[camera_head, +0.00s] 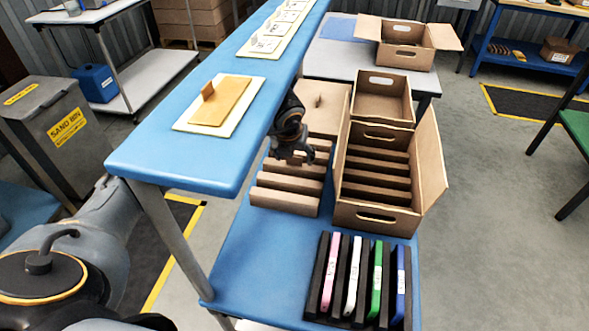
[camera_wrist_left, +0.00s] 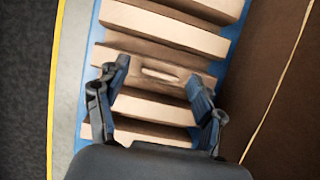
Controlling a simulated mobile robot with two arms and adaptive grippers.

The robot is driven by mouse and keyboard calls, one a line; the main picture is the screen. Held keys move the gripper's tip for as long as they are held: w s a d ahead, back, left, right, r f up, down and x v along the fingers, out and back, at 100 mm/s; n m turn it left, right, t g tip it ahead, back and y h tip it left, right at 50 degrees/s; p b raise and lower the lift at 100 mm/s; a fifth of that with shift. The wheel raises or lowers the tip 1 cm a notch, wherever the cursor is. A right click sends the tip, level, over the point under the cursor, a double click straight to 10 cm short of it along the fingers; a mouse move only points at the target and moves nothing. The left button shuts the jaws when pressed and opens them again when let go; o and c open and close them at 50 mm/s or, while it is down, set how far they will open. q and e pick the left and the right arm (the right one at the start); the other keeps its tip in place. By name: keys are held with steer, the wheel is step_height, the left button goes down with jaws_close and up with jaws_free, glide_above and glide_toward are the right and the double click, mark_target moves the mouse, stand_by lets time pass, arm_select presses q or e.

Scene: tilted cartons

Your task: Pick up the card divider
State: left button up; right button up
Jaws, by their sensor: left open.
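The card divider (camera_head: 328,118) is a flat brown cardboard panel with a small hand slot. It stands among the cardboard ridges of a rack on the lower blue table. My left gripper (camera_head: 300,157) hangs over this rack and hides part of the panel. In the left wrist view the divider (camera_wrist_left: 135,66) lies between the tips of my open left gripper (camera_wrist_left: 158,74), with its slot near the middle. The fingers look apart from it, one to each side; how far above it they are I cannot tell. My right gripper is not in view.
An open carton (camera_head: 377,216) with several ridges inside stands right of the rack. A black rack (camera_head: 312,300) with coloured slabs stands in front. The raised blue shelf (camera_head: 185,155), bearing a board with an orange piece (camera_head: 222,102), is close on the left.

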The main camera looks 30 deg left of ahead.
arm_select(q)
steer(key=shift+w+f, duration=0.1)
steer(key=shift+f, duration=0.1)
steer(key=c, duration=1.1)
steer(key=shift+r, duration=0.15)
